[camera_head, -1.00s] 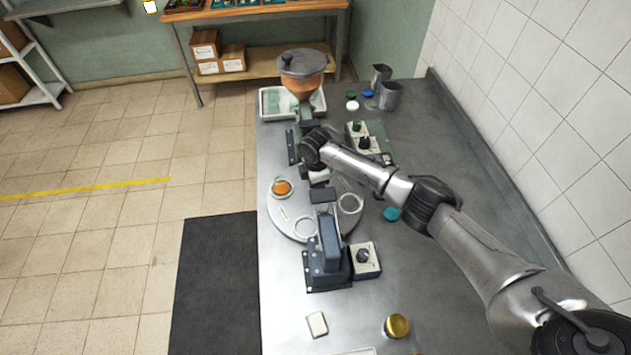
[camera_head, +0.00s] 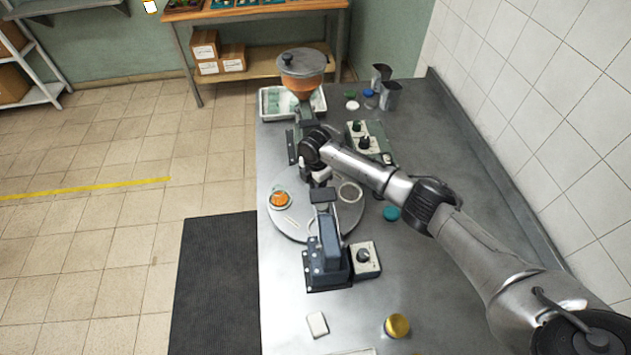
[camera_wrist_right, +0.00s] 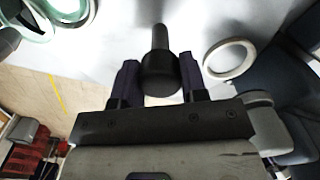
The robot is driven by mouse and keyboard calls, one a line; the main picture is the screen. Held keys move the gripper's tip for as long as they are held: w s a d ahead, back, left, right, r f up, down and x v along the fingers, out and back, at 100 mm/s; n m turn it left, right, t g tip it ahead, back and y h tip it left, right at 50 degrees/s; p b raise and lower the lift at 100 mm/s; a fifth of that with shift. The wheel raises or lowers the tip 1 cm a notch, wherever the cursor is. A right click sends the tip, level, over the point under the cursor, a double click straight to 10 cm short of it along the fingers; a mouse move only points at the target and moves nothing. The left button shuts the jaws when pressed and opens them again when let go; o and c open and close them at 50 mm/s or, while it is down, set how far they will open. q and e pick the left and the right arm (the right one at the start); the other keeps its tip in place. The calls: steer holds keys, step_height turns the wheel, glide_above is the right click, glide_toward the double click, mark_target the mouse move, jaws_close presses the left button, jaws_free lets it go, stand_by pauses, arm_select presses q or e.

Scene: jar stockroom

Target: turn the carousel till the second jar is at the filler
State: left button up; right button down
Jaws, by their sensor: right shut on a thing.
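The round grey carousel (camera_head: 292,220) lies flat on the steel bench, partly under my right arm. A jar with orange contents (camera_head: 280,199) stands at its left edge. An empty ring seat (camera_head: 350,192) shows at its right; it seems to be the pale ring (camera_wrist_right: 230,60) in the wrist view. The filler (camera_head: 302,72), an orange hopper with a grey lid, stands behind the carousel. My right gripper (camera_wrist_right: 160,82) is shut on a dark upright handle (camera_wrist_right: 160,50). In the head view its fingers are hidden by the arm. Glass rims (camera_wrist_right: 35,22) show at the wrist view's upper left. My left gripper is out of view.
A blue-grey machine (camera_head: 327,255) stands at the carousel's near side, with a control box (camera_head: 364,258) beside it. Another control box (camera_head: 369,142) stands right of the filler. A teal lid (camera_head: 391,213), gold lid (camera_head: 397,326) and white block (camera_head: 317,324) lie on the bench.

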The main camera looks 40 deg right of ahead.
steer(key=shift+r, duration=0.1)
stand_by(0.5)
steer(key=c, duration=0.7)
jaws_free()
steer(key=shift+o, duration=0.2)
steer(key=shift+r, duration=0.3)
step_height(320, 180, up, 13)
steer(key=b, duration=0.2)
